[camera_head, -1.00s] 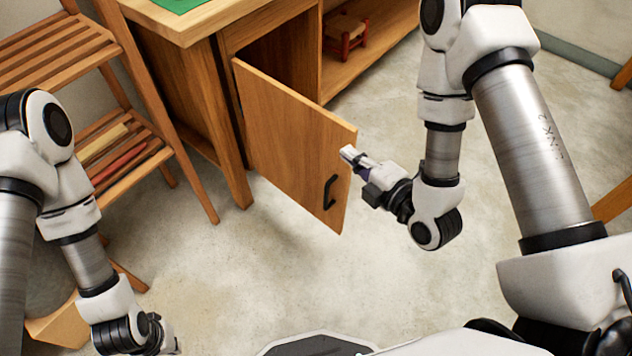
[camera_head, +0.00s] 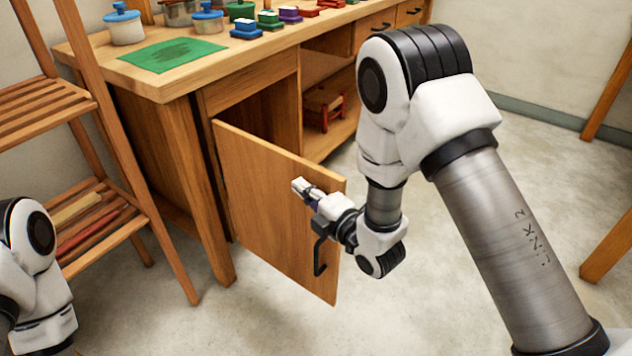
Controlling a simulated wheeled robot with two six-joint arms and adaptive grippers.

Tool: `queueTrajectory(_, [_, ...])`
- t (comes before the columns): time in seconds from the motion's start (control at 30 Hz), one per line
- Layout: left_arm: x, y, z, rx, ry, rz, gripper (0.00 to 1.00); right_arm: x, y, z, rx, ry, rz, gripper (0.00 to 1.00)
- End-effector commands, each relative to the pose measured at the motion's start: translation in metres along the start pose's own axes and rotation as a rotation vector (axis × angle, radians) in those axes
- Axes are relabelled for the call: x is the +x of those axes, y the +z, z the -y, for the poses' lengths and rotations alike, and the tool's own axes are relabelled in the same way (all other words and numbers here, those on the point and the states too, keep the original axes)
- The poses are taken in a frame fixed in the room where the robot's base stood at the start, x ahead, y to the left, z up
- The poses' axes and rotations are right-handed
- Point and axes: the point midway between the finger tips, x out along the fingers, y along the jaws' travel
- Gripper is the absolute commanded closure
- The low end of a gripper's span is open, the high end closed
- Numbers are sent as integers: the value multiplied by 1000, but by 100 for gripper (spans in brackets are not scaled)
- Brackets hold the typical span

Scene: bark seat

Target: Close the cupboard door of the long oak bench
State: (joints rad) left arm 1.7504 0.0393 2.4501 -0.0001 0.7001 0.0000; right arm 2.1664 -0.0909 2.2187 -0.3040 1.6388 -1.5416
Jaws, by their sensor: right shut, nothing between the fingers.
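The long oak bench (camera_head: 185,85) runs from the left toward the upper right. Its cupboard door (camera_head: 265,205) hangs open, swung out into the room, with a black handle (camera_head: 319,258) near its free edge. The dark cupboard opening shows behind it. My right gripper (camera_head: 297,185) is shut and empty, in front of the door's face near its upper free edge, above the handle. I cannot tell whether it touches the door. My left arm shows at the lower left edge, but its gripper is out of view.
A green mat (camera_head: 173,55), lidded jars (camera_head: 125,25) and several coloured blocks stand on the bench top. A small red-legged stool (camera_head: 325,103) sits on the open shelf. A slatted wooden rack (camera_head: 95,225) stands at left. The floor before the door is clear.

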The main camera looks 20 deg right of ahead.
Motion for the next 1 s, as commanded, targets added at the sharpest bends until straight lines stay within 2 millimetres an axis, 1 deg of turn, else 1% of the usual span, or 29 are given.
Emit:
queueTrajectory(0.03, [4,0,0,-1,0,0,100,0,15,1,7,3,13,100])
queueTrajectory(0.1, [5,0,0,-1,0,1,100,2,25,1,6,2,12,100])
queueTrajectory(0.2, [6,0,0,0,0,0,100,5,34,1,5,1,9,100])
queueTrajectory(0.73, [6,0,0,-1,0,0,100,6,41,1,4,-1,-1,100])
queueTrajectory(0.87, [5,0,0,-1,0,0,100,8,52,0,4,1,-24,100])
queueTrajectory(1.0, [4,0,0,-1,0,0,100,12,72,0,4,3,-74,100])
